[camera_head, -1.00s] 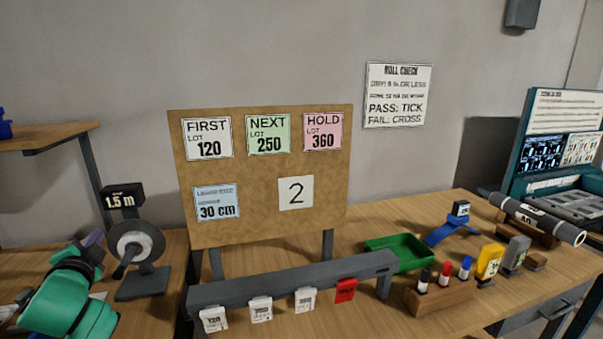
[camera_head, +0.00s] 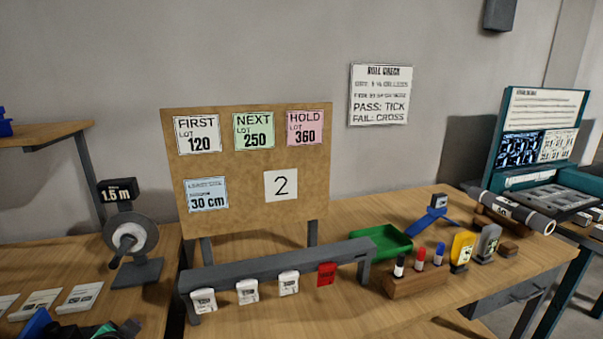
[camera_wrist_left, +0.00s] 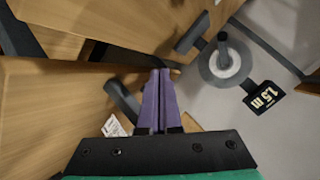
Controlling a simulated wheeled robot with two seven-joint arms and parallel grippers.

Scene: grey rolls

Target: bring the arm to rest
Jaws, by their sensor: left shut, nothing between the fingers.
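My left gripper (camera_wrist_left: 162,98) shows in the left wrist view with its purple fingers together and nothing between them. Wooden table surfaces lie below it in that view, and a dispenser (camera_wrist_left: 225,62) labelled 1.5 m stands ahead of it to the right. In the head view, a dark and green part at the bottom left edge looks like my left arm; its fingers do not show there. My right gripper is in neither view.
The dispenser (camera_head: 130,240) stands left of a cork board (camera_head: 247,215) with cards. A grey rail (camera_head: 275,266) with tags, a green tray (camera_head: 381,243) and a wooden marker block (camera_head: 417,284) stand on the bench. Cards (camera_head: 80,298) lie at lower left.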

